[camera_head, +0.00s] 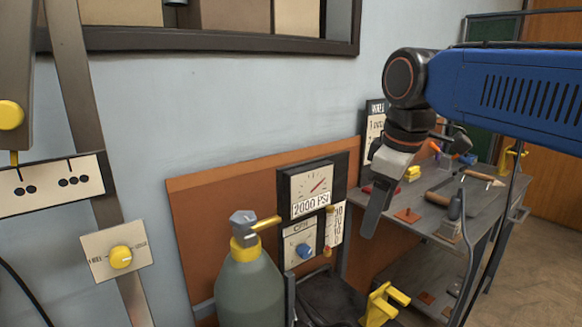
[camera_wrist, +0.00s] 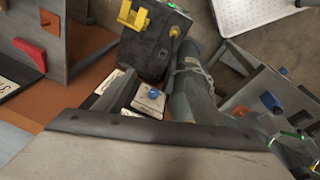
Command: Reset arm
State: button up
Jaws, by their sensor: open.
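My gripper (camera_head: 372,210) hangs from my blue arm at the right of the head view, pointing down and slightly left.
A gas cylinder (camera_head: 248,288) with a brass valve stands beside the 2000 PSI gauge (camera_head: 312,188). A workbench (camera_head: 412,222) with tools is behind my gripper. A yellow-handled item (camera_head: 384,303) sits low in front. A panel with a yellow knob (camera_head: 121,257) is at left.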

jog(key=s+d+f+m+t, duration=0.1)
jog(key=s+d+f+m, duration=0.4)
jog(key=f, duration=0.5)
jog(key=s+d+f+m+t, duration=0.1)
jog(key=s+d+f+m, duration=0.5)
jog(key=f, duration=0.4)
jog(key=shift+s+d+f+h, duration=0.25)
jog(key=shift+s+d+h, duration=0.25)
jog(key=shift+s, duration=0.4)
